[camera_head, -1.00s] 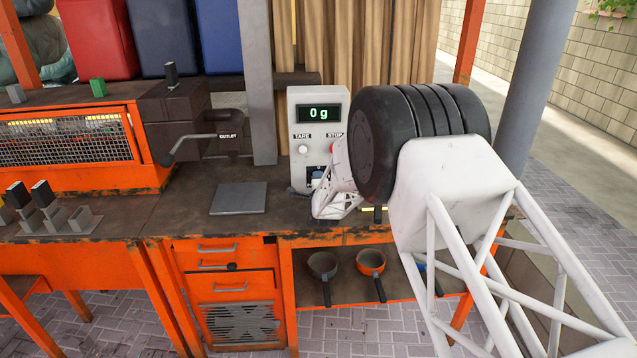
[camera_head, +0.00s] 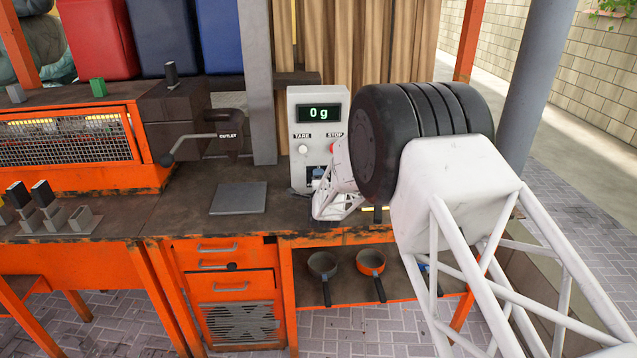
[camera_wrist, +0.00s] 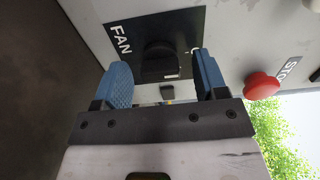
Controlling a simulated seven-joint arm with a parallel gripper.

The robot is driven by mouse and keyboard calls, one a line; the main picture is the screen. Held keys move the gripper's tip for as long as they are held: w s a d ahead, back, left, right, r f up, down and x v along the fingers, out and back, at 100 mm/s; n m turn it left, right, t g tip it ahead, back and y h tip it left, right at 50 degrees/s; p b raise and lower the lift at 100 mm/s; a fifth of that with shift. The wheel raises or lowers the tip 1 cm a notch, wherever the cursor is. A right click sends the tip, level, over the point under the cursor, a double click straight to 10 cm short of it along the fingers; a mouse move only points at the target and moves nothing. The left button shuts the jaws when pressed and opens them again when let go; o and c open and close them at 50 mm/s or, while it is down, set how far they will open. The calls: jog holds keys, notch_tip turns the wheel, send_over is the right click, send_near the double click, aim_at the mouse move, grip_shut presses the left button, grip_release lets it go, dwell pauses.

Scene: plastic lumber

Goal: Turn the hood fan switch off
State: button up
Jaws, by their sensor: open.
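The fan switch (camera_wrist: 160,62) is a dark knob on a black plate marked FAN, on the pale front panel, in the wrist view. My gripper (camera_wrist: 164,75) is open, with its two blue-padded fingers on either side of the knob. Whether the pads touch the knob I cannot tell. In the head view my gripper (camera_head: 318,180) is small and partly hidden, low at the front of the pale control box (camera_head: 318,100). There my arm hides part of the box, and the knob cannot be made out.
A red stop button (camera_wrist: 262,86) is right of my fingers in the wrist view. The box's display (camera_head: 319,113) reads 0 g, above a white TARE button (camera_head: 302,149). A grey plate (camera_head: 238,198) lies on the bench to the left.

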jog(key=shift+s, duration=3.55)
jog(key=shift+s+d+r, duration=0.1)
jog(key=shift+r, duration=0.45)
jog(key=s+d+r+n+g, duration=0.4)
jog(key=s+r+n+g, duration=0.35)
jog(key=s+r, duration=0.9)
jog(key=s+d+r+n+g, duration=0.1)
jog(key=s+n+g, duration=0.1)
jog(key=s, duration=1.1)
jog(key=s+d+r+n+g, duration=0.1)
jog(key=s+d+n+g, duration=0.1)
jog(key=s, duration=1.2)
jog(key=s+d+r+n+g, duration=0.1)
jog(key=s+n+g, duration=0.3)
jog(key=s, duration=0.9)
jog(key=shift+s+d+r+n, duration=0.4)
jog(key=shift+d+n, duration=0.35)
jog(key=shift+n, duration=0.3)
